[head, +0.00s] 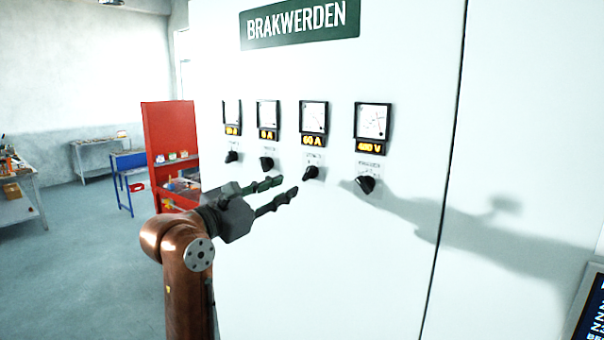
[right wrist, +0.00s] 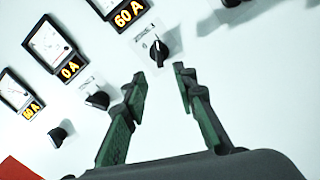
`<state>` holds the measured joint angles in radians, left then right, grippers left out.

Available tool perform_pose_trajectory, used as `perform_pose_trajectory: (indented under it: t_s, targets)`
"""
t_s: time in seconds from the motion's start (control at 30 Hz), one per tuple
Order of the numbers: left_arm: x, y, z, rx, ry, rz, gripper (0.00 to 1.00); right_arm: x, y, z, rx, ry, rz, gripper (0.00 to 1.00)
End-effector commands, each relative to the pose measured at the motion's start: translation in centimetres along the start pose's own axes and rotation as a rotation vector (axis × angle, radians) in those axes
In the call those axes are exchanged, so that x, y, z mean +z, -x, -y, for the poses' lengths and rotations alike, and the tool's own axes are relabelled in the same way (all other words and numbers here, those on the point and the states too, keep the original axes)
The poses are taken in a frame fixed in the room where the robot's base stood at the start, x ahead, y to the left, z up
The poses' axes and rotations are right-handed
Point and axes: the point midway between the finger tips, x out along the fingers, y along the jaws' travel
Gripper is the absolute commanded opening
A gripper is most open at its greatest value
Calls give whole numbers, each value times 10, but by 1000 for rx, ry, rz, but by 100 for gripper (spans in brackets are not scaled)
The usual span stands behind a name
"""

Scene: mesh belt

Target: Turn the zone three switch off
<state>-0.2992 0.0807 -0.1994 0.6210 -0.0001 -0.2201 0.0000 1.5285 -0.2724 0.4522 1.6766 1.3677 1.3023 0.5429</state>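A row of black rotary switches runs across the white cabinet (head: 330,260), each under a meter. The third switch from the left (head: 311,173) sits below an orange readout of 60 A; it also shows in the right wrist view (right wrist: 159,50). Its label is too small to read. My right gripper (head: 288,187) is open and empty, its fingertips just left of and below that switch in the head view. In the right wrist view the switch lies beyond the gap between the two fingertips (right wrist: 159,73), apart from them. My left gripper is not in view.
Other switches are at the far left (head: 231,157), second (head: 267,164), under a 0 A readout, and far right (head: 366,184), under a V readout. A red cabinet (head: 165,130) and workbenches stand behind at left. A dark screen (head: 590,310) is at lower right.

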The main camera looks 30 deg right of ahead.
Motion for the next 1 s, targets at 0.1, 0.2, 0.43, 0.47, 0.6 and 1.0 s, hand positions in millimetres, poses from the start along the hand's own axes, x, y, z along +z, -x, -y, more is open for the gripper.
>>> perform_pose_trajectory:
  t_s: [0.1, 0.2, 0.43, 0.47, 0.6, 1.0]
  targets:
    - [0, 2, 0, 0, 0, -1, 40, 18, 9, 4, 18, -99, -73, 26]
    - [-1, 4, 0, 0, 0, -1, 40, 21, 7, 5, 23, -127, -96, 26]
    - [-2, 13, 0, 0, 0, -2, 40, 20, -26, 5, 20, -127, -94, 26]
    - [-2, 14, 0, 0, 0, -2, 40, 19, -30, 4, 21, -127, -94, 26]
    - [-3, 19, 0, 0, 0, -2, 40, 18, -50, 4, 21, -126, -93, 26]
    - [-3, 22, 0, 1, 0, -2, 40, 14, -66, 3, 23, -125, -92, 26]
